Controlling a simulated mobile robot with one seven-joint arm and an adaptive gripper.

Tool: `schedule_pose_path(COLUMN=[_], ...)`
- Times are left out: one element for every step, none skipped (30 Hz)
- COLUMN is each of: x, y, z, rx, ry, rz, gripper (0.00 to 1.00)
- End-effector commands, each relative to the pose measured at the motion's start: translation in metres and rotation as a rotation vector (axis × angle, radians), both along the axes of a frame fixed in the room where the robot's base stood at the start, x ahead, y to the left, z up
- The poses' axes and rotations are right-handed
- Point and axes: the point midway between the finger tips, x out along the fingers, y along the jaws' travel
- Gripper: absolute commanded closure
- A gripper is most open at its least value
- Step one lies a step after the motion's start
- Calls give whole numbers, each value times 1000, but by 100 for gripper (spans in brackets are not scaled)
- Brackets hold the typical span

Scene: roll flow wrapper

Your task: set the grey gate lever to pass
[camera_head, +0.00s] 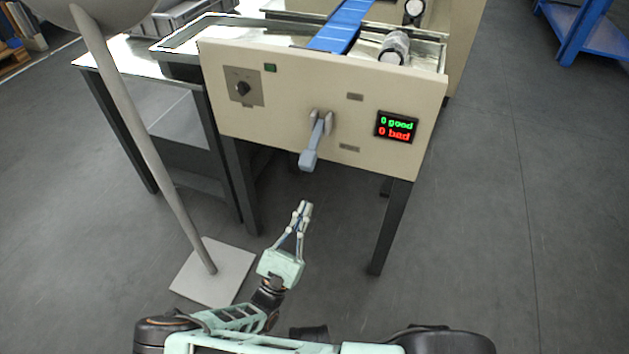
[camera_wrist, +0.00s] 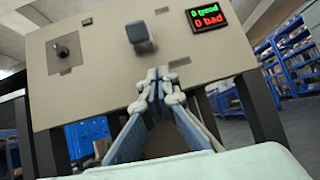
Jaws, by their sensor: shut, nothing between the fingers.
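The grey gate lever (camera_head: 312,148) is on the front of the beige machine panel (camera_head: 290,120). It points down and slightly left, its handle sticking out toward me. Small label plates sit on the panel above and below the lever; their text is too small to read. In the wrist view the lever's end (camera_wrist: 140,33) shows on the panel above my fingertips. My gripper (camera_head: 305,206) is shut and empty, in front of and below the lever, apart from it. In the wrist view my gripper (camera_wrist: 158,74) has its fingertips together.
A dark rotary knob (camera_head: 243,88) is at the panel's left, and a counter display (camera_head: 396,126) reading 0 good, 0 bad is at its right. A blue belt (camera_head: 338,28) runs on top. A grey pole on a square base (camera_head: 213,270) stands at left.

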Motion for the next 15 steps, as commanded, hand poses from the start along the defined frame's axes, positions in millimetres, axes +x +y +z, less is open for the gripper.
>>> schedule_pose_path(x=[-1, -2, -3, -3, -4, -4, -4, -4, -4, -4, -4, -4, -4, -4, -4], y=[5, 7, 10, 11, 12, 14, 15, 15, 16, 16, 16, 16, 16, 16, 16], z=[-15, -19, -24, -27, -29, -32, -33, -34, -34, -35, -35, -34, -34, -34, -34], rx=[-24, -35, -48, -55, -61, -67, -71, -72, -74, -75, -75, -75, -75, -75, -75], ry=[0, 1, 1, 2, 3, 3, 3, 4, 3, 4, 4, 4, 4, 4, 4], rz=[33, 48, 65, 75, 84, 93, 100, 103, 106, 107, 108, 108, 107, 107, 107], gripper=[100, 100, 100, 100, 100, 100, 100, 100, 100, 100, 100, 100, 100, 100, 100])
